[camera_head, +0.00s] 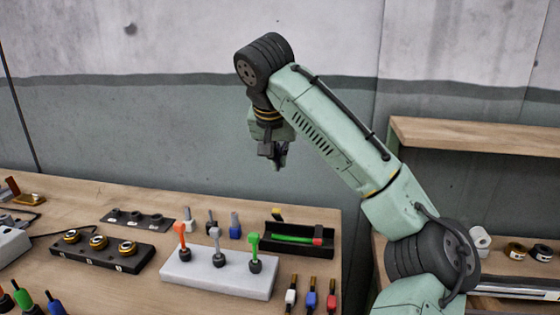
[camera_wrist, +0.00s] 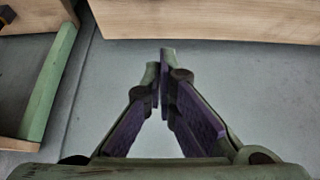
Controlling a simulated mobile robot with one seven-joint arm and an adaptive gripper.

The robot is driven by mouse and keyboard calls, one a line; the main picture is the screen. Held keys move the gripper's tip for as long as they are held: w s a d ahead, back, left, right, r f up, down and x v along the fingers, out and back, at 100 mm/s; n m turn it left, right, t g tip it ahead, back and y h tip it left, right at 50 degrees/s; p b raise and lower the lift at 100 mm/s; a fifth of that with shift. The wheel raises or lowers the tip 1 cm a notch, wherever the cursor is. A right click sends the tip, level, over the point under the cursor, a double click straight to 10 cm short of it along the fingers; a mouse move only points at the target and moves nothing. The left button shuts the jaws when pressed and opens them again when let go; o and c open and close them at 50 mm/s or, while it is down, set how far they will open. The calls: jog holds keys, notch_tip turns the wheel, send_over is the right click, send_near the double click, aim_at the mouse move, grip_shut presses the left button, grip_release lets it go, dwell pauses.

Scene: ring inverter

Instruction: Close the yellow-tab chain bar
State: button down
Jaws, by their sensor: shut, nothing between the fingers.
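A small yellow tab (camera_head: 276,213) stands at the back left of a long black tray (camera_head: 328,243) near the table's right edge in the head view. A green bar with a red block (camera_head: 317,241) toward its right end lies in this tray. I cannot tell which part is the chain bar or how it is set. My gripper (camera_head: 279,165) hangs in the air, above and apart from the tray. In the wrist view my gripper (camera_wrist: 161,62) is shut and empty, its fingertips together. The tab and tray do not show there.
A white block with orange, grey and green levers (camera_head: 220,272) stands in front of the tray. White, blue and red-handled tools (camera_head: 311,296) lie right of it. A black base with several rings (camera_head: 100,248) is at left. A wooden shelf (camera_head: 480,137) is at right.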

aim_at(278, 215)
jog(key=x, duration=0.2)
jog(key=s+p+x, duration=0.1)
jog(key=x, duration=0.2)
jog(key=f+p+x, duration=0.1)
jog(key=x, duration=0.2)
jog(key=shift+s+a, duration=0.15)
jog(key=shift+s, duration=0.15)
jog(key=shift+s+a+f, duration=0.15)
jog(key=shift+s+f, duration=0.45)
jog(key=shift+f, duration=0.15)
